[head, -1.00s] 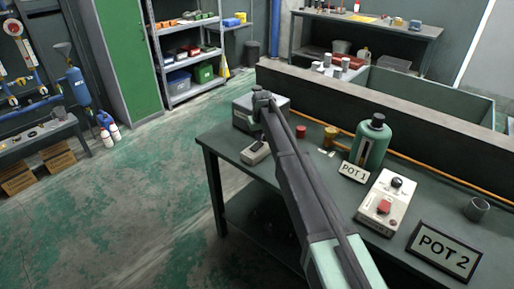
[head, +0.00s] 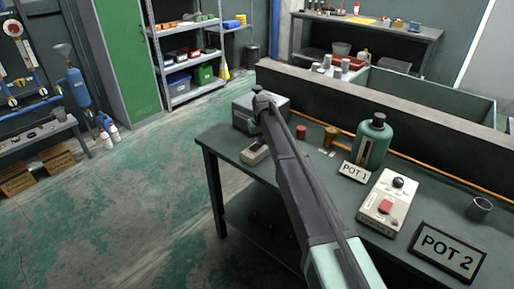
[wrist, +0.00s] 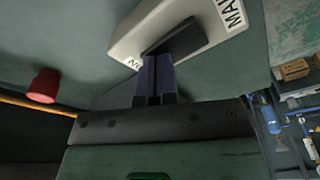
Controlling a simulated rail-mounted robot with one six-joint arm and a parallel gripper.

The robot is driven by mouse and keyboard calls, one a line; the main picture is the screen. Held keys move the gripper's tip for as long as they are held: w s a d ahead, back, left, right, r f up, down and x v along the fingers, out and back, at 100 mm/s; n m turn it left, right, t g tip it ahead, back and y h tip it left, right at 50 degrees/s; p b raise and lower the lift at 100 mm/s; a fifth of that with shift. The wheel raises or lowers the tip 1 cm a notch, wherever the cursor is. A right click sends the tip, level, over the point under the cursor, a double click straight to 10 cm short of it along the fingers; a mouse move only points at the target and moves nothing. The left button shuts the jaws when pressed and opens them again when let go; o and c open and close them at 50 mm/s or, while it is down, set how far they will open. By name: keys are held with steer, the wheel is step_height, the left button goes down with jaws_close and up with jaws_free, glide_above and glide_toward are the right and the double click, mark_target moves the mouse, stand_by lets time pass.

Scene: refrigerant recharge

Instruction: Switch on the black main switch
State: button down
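The main switch is a pale box with a black rocker (wrist: 175,37) and a partly visible "MAIN" label in the wrist view. In the head view its box (head: 256,153) sits at the left end of the dark green workbench (head: 224,146), partly behind my arm. My gripper (wrist: 156,58) shows its two dark fingers side by side with only a thin line between them. The fingertips are at the black rocker and appear to touch it. I cannot tell the rocker's on or off position. The fingers are not clear in the head view.
A grey box (head: 272,105) stands behind the switch.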

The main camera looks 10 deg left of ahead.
steer(key=shift+r, duration=0.1)
step_height(320, 180, up, 7)
steer(key=p, duration=0.7)
steer(key=s+d+m, duration=0.1)
steer(key=s+d, duration=0.7)
steer(key=s, duration=0.5)
steer(key=s+d+m+g, duration=0.1)
steer(key=s+d+m, duration=0.1)
steer(key=s+d, duration=0.6)
steer(key=s+d+m, duration=0.2)
steer(key=s+d, duration=0.6)
steer(key=s, duration=1.1)
steer(key=shift+s+d+f+g+h, duration=0.25)
steer(key=shift+d+g+h, duration=0.05)
steer(key=shift+d+h, duration=0.1)
